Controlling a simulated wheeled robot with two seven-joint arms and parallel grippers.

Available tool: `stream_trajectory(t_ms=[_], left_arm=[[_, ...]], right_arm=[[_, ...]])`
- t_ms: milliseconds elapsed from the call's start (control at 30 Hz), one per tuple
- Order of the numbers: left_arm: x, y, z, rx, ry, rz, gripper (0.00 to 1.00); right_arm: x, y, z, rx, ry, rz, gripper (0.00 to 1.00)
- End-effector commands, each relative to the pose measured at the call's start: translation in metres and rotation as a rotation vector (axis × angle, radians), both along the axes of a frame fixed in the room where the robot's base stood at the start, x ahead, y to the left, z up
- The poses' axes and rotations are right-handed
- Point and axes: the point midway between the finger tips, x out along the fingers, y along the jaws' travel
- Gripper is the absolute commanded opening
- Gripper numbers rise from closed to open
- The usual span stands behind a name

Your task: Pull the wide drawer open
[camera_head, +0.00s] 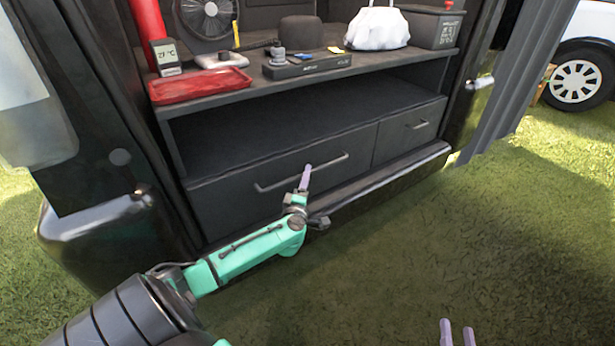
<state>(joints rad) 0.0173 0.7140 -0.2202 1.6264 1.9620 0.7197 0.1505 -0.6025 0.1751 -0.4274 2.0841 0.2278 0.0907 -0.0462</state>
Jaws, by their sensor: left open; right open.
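The wide drawer (228,208) is dark grey, at the left of the lower front of the van's shelf unit. Its front looks flush with the unit, so it appears shut. It has a long, slim bar handle (331,162). My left gripper (306,172) is open, with its pale fingertips at the middle of this handle. From this angle the fingers overlap, and I cannot tell whether the bar is between them or touched. My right gripper (458,332) is open and empty at the bottom edge, over the grass, well away from the drawer. Only its two fingers show.
A narrower drawer (392,146) with a short handle is beside it on the right. The shelf (245,94) above holds a red tray (199,85), a fan, a white bag and a dark box. A sill (385,183) runs below the drawers. Open grass lies in front.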

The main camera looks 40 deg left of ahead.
Motion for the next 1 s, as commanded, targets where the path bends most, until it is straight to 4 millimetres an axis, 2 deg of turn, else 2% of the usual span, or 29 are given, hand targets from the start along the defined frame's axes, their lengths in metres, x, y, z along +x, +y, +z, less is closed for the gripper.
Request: stream_trajectory(t_ms=[200, 333, 500, 700, 767, 800, 833, 1000], left_arm=[[0.01, 0.006, 0.001, 0.001, -0.001, 0.001, 0.47], [0.015, 0.008, 0.001, 0.0, 0.0, 0.0, 0.47], [0.017, 0.009, 0.002, 0.001, 0.0, 0.0, 0.47], [0.017, 0.009, 0.003, 0.001, 0.0, 0.0, 0.47], [0.017, 0.009, 0.003, 0.0, 0.0, 0.0, 0.24], [0.017, 0.009, 0.003, 0.0, 0.0, 0.0, 0.09], [0.017, 0.009, 0.003, 0.0, 0.0, 0.0, 0.0], [0.016, 0.009, 0.002, 0.0, 0.001, 0.0, 0.0]], right_arm=[[0.025, -0.004, 0.053, 0.026, -0.165, -0.024, 0.5], [0.033, -0.006, 0.077, 0.034, -0.234, -0.034, 0.5], [0.036, -0.007, 0.09, 0.041, -0.272, -0.04, 0.5], [0.036, -0.007, 0.091, 0.042, -0.273, -0.04, 0.5], [0.036, -0.007, 0.091, 0.042, -0.273, -0.04, 0.5], [0.036, -0.007, 0.091, 0.042, -0.273, -0.04, 0.5], [0.036, -0.007, 0.091, 0.042, -0.273, -0.04, 0.5], [0.036, -0.007, 0.091, 0.042, -0.273, -0.04, 0.5]])
